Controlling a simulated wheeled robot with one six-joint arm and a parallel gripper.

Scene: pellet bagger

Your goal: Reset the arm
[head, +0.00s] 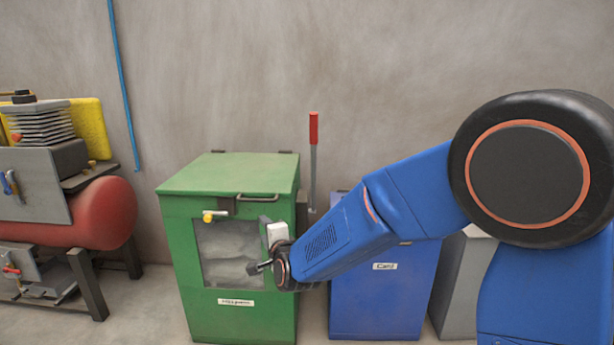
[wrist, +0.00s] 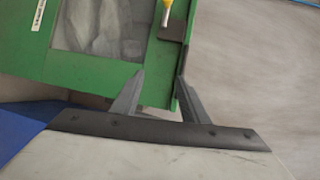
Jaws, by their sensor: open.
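My blue arm reaches from the right across the head view. My gripper (head: 262,267) is in front of the right part of the green bin's window. In the wrist view my gripper (wrist: 160,88) is open, with two grey fingers apart and nothing between them. The green bin (head: 235,325) has a closed lid, a front handle, a yellow-knobbed latch (head: 209,217) and a window with pale pieces behind it. In the wrist view the bin's green frame (wrist: 90,66) lies beyond the fingers. I cannot tell whether a finger touches it.
A blue bin (head: 385,300) labelled "Card" stands right of the green one, partly behind my arm. A red-handled lever (head: 313,130) rises behind them. A red tank machine (head: 105,213) stands at the left. Floor between tank and green bin is clear.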

